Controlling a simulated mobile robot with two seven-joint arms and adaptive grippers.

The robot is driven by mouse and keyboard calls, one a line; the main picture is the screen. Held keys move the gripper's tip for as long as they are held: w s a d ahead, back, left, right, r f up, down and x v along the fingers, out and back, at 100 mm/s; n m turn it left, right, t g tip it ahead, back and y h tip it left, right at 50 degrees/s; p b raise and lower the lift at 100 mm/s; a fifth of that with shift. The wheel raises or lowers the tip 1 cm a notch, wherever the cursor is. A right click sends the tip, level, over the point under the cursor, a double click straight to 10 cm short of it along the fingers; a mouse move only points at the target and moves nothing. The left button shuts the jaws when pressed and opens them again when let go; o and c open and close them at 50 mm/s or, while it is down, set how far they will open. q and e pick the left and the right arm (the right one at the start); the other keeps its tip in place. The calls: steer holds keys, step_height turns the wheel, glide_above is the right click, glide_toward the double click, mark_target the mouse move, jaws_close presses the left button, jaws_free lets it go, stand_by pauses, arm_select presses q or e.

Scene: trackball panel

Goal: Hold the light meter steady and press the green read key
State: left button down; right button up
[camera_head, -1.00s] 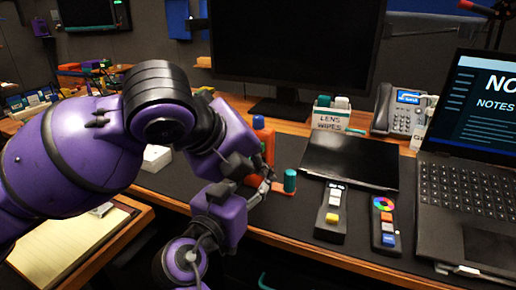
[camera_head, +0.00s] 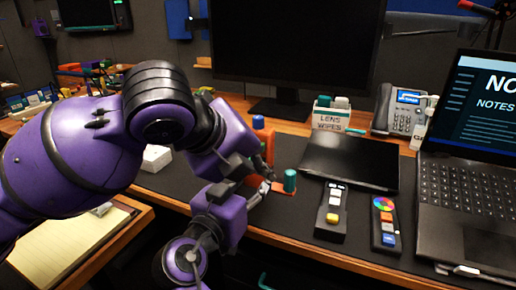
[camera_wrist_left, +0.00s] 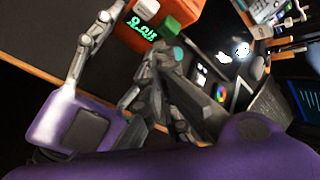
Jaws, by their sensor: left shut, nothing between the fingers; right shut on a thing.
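The light meter is an orange-red body (camera_wrist_left: 177,14) with a lit green display in the left wrist view. In the head view, its low orange end (camera_head: 284,194) shows, with an upright teal cylinder (camera_head: 290,180) on it. The teal piece also shows in the left wrist view (camera_wrist_left: 180,52). My right gripper (camera_head: 263,190) is shut on the meter's near side. My left gripper (camera_head: 268,173) is shut and empty, close above the meter; its fingertips (camera_wrist_left: 158,50) are beside the display end.
To the right lie a remote with a yellow key (camera_head: 332,217), a colour-wheel remote (camera_head: 384,222), a black tablet (camera_head: 350,162) and a laptop (camera_head: 465,205). A lens wipes box (camera_head: 328,120) stands behind. The mat's front strip is clear.

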arm_select(q)
steer(key=shift+w+d, duration=0.1)
steer(key=shift+w, duration=0.05)
arm_select(e)
steer(key=shift+f, duration=0.1)
arm_select(q)
steer(key=shift+w+d, duration=0.1)
steer(key=shift+w, duration=0.2)
steer(key=shift+w+d, duration=0.15)
steer(key=shift+w, duration=0.25)
stand_by(0.5)
stand_by(0.4)
steer(key=shift+s+a, duration=0.35)
steer(key=shift+s, duration=0.45)
steer(key=shift+s+a, duration=0.35)
steer(key=shift+s, duration=0.45)
steer(key=shift+s+a, duration=0.3)
steer(key=shift+s, duration=0.45)
steer(key=shift+s+a, duration=0.35)
steer(key=shift+s, duration=0.45)
steer(key=shift+r, duration=0.1)
